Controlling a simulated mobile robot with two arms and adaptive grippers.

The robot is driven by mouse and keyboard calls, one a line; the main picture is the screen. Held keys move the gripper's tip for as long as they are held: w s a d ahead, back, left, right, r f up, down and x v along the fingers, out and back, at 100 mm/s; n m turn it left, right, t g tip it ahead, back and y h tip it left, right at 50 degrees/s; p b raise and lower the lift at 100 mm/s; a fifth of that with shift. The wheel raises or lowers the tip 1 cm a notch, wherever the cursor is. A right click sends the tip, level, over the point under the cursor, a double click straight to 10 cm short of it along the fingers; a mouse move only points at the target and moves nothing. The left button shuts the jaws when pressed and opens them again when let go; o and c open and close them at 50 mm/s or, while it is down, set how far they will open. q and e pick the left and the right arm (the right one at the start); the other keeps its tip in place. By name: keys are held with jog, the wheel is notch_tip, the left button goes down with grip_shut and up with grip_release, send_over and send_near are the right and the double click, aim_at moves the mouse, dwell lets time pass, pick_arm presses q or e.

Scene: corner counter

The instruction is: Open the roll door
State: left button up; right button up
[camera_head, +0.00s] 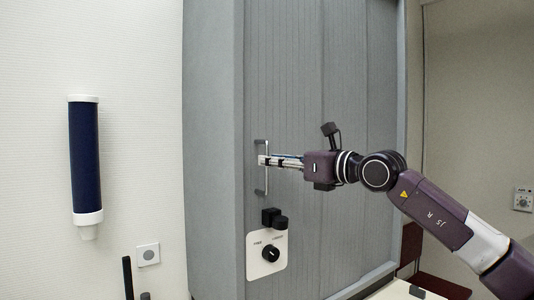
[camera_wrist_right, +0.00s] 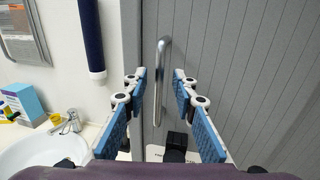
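The roll door (camera_head: 345,90) is a tall grey slatted front on a grey cabinet, and it appears closed. Its slats also fill the right side of the wrist view (camera_wrist_right: 250,60). A vertical metal bar handle (camera_head: 266,182) is at the door's left edge. It also shows in the wrist view (camera_wrist_right: 161,75). My right gripper (camera_head: 262,160) is at the handle's mid-height. In the wrist view its two blue-padded fingers (camera_wrist_right: 160,78) are apart, with the bar between them and gaps on both sides. I cannot tell whether the fingertips reach past the bar. My left gripper is not in view.
Below the handle are a black block (camera_head: 273,219) and a white panel with a black knob (camera_head: 259,262). A blue tube with white ends (camera_head: 85,160) hangs on the left wall. The wrist view shows a sink (camera_wrist_right: 40,152), a faucet (camera_wrist_right: 68,122) and a colourful box (camera_wrist_right: 22,103) at left.

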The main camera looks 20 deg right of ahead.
jog(key=shift+p+x, duration=0.45)
jog(key=shift+x, duration=0.75)
grip_shut()
